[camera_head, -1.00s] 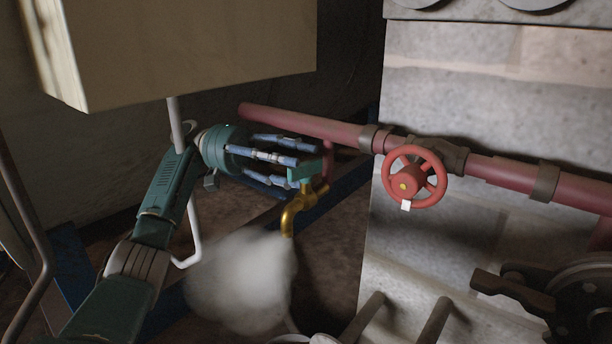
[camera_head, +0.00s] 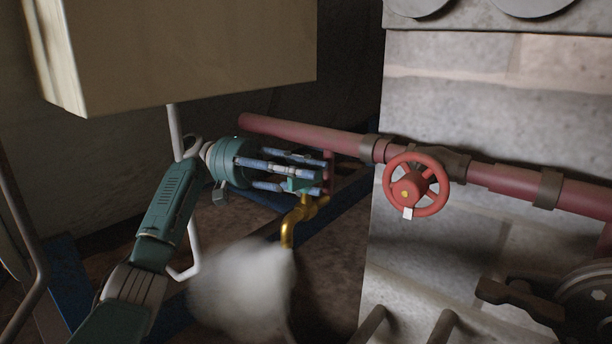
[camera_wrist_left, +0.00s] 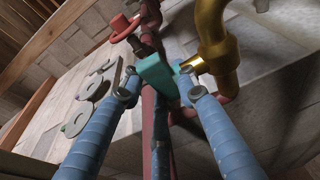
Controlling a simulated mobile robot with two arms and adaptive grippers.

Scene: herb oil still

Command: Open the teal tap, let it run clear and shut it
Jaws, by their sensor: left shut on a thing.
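The teal tap handle (camera_head: 299,184) sits on top of a brass tap (camera_head: 291,222) with a downturned spout. White steam (camera_head: 240,287) billows below the spout. My left gripper (camera_head: 318,178) reaches in from the left with its blue fingers around the teal handle, shut on it. In the left wrist view the teal handle (camera_wrist_left: 155,72) lies between the two blue fingertips, with the brass pipe (camera_wrist_left: 213,40) beside it. The fingers partly hide the handle in the head view. My right gripper is not in view.
A red pipe (camera_head: 500,178) with a red handwheel (camera_head: 416,185) runs across a pale block wall (camera_head: 470,85) on the right. A cream box (camera_head: 185,50) overhangs my left arm. Dark levers (camera_head: 520,300) stand at lower right.

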